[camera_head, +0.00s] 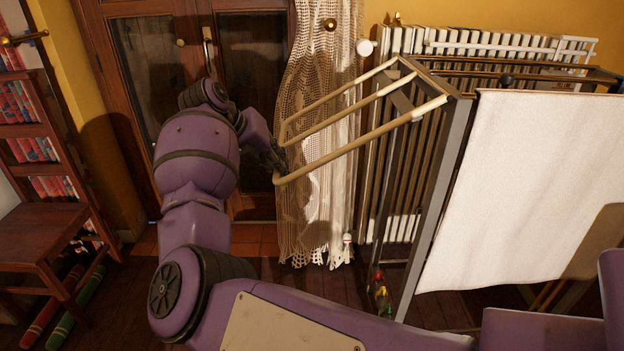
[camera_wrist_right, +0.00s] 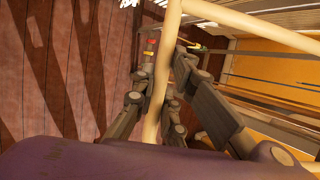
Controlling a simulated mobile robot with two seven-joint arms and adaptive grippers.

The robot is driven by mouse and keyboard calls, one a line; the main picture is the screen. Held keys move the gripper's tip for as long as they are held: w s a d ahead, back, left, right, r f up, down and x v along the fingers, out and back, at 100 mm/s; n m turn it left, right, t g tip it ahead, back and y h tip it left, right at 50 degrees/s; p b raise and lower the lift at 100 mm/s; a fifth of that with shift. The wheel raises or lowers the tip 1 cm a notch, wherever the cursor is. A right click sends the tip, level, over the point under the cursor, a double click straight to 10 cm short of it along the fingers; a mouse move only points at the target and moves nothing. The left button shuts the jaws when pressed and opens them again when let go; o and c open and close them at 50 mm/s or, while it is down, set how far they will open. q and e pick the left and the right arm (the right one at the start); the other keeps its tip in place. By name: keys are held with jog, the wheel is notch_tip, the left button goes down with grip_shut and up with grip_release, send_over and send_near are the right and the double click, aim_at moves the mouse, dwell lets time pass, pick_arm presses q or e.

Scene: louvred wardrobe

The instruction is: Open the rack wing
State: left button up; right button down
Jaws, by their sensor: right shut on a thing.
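The drying rack stands at the right with a metal frame (camera_head: 437,200). Its rack wing (camera_head: 360,146), a frame of pale tan rods, sticks out to the left from the rack's upper end, slanting down toward its outer end. My right gripper (camera_head: 278,160) is at the wing's outer end, shut on the end rod. In the right wrist view the rod (camera_wrist_right: 160,75) of the wing runs between the fingers of the right gripper (camera_wrist_right: 172,90). The fingertips are small and partly hidden in the head view. My left gripper is not in view.
A white cloth (camera_head: 530,190) hangs over the rack's right part. A white radiator (camera_head: 480,45) stands behind the rack. A lace curtain (camera_head: 318,220) hangs behind the wing, beside a glazed wooden door (camera_head: 140,60). A wooden chair (camera_head: 40,235) and bookshelf stand at the left.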

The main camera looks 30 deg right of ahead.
pick_arm(q)
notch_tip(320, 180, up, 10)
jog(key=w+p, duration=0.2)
jog(key=p, duration=0.8)
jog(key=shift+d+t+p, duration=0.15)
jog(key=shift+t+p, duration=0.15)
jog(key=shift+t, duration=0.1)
pick_arm(e)
jog(key=w+a+r+t+y, duration=0.1)
jog(key=a+r+y, duration=0.1)
jog(key=r, duration=0.7)
jog(key=w+a+r+m+t+y, duration=0.1)
jog(key=a+r+y, duration=0.1)
jog(key=r, duration=0.8)
jog(key=shift+w+a+r+t+y, duration=0.3)
jog(key=shift+w+a+t+y, duration=0.1)
jog(key=shift+y, duration=0.3)
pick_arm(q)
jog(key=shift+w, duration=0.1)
pick_arm(e)
jog(key=c, duration=1.8)
grip_release()
jog(key=shift+o, duration=0.2)
jog(key=shift+d, duration=0.1)
jog(key=v, duration=1.2)
